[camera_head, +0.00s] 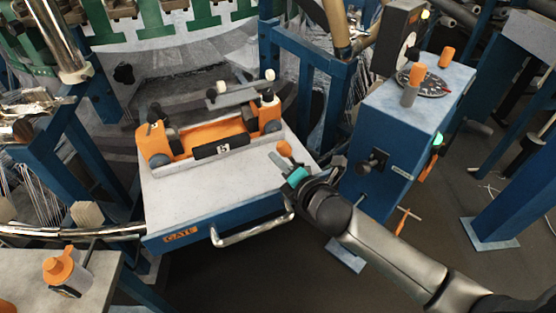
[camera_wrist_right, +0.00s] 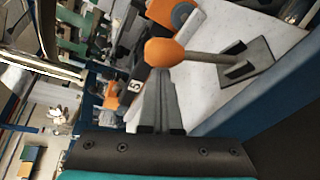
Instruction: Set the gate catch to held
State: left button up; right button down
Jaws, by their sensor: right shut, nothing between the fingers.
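The gate (camera_head: 215,185) is a pale-topped blue table with an orange GATE label and a metal handle on its front. Its catch is a lever with an orange knob (camera_head: 284,148) near the right edge. In the right wrist view the knob (camera_wrist_right: 163,52) sits on a metal rod that runs right to a dark slotted plate (camera_wrist_right: 246,62). My right gripper (camera_head: 280,162) is shut and empty, with its tips at the knob. In the wrist view its fingers (camera_wrist_right: 158,76) end just below the knob; I cannot tell whether they touch. My left gripper is not in view.
An orange carriage (camera_head: 205,136) with a roller marked 5 stands on the gate. A blue control box (camera_head: 405,130) with a dial and knobs stands right of the gate. A grey table with an orange-capped bottle (camera_head: 62,270) is at lower left.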

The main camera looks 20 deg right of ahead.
jog(key=shift+d+r, duration=0.15)
jog(key=shift+d, duration=0.05)
dwell(0.4)
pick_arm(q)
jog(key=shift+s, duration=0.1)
pick_arm(e)
jog(key=shift+s, duration=0.1)
jog(key=shift+d+r+m, duration=0.1)
jog(key=shift+d+m, duration=0.05)
jog(key=shift+m, duration=0.15)
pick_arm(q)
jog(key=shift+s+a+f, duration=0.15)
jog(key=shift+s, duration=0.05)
pick_arm(e)
jog(key=shift+t, duration=0.3)
